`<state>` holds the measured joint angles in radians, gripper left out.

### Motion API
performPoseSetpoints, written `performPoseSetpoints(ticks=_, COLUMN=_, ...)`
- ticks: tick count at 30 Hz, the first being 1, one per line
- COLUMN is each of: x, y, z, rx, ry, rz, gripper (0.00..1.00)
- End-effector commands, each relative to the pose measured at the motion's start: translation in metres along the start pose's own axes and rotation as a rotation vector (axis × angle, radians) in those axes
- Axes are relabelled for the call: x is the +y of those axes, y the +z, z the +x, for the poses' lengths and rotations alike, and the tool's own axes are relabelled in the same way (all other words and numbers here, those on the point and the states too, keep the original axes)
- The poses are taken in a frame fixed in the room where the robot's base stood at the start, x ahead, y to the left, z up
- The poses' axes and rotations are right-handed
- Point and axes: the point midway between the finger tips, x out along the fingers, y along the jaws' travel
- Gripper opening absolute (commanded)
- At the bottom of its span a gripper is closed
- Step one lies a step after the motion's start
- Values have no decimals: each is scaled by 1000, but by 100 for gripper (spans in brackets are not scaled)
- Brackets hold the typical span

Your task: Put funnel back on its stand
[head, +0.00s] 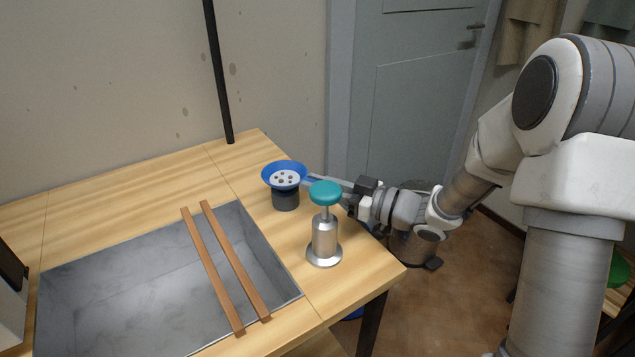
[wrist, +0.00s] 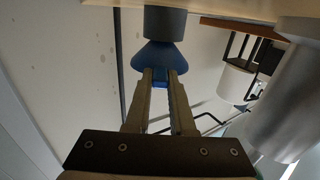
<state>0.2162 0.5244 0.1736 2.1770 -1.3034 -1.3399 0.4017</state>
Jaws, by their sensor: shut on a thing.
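The blue funnel (head: 270,178), with a pale perforated disc inside, is upright at the top of a short dark grey stand (head: 286,201) behind the sink's right corner. In the wrist view the picture is turned over: the funnel (wrist: 160,55) narrows toward the grey stand (wrist: 165,22) and meets it with no visible gap. Whether its weight rests there I cannot tell. My gripper (wrist: 160,78) is shut on a small blue part at the funnel's rim. In the head view my gripper reaches in from the right, partly hidden behind the teal-topped pump.
A metal pump bottle with a teal top (head: 325,238) stands close in front of my gripper. Two wooden slats (head: 212,270) lie across the grey sink (head: 130,290). A black post (head: 217,75) rises at the table's back edge. The wooden tabletop (head: 130,195) behind the sink is clear.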

Motion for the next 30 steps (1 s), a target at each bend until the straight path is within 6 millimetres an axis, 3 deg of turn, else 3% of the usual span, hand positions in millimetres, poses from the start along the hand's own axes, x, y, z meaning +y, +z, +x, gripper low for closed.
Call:
performPoseSetpoints(ticks=11, x=-2, y=0, z=1, rx=1, ry=-5, rz=4, gripper=0)
performPoseSetpoints(ticks=12, x=-2, y=0, z=1, rx=1, ry=-5, rz=5, gripper=27)
performPoseSetpoints(ticks=17, x=-2, y=0, z=1, rx=1, ry=-6, rz=5, gripper=56)
performPoseSetpoints(ticks=30, x=-3, y=0, z=0, rx=1, ry=-6, rz=6, gripper=57)
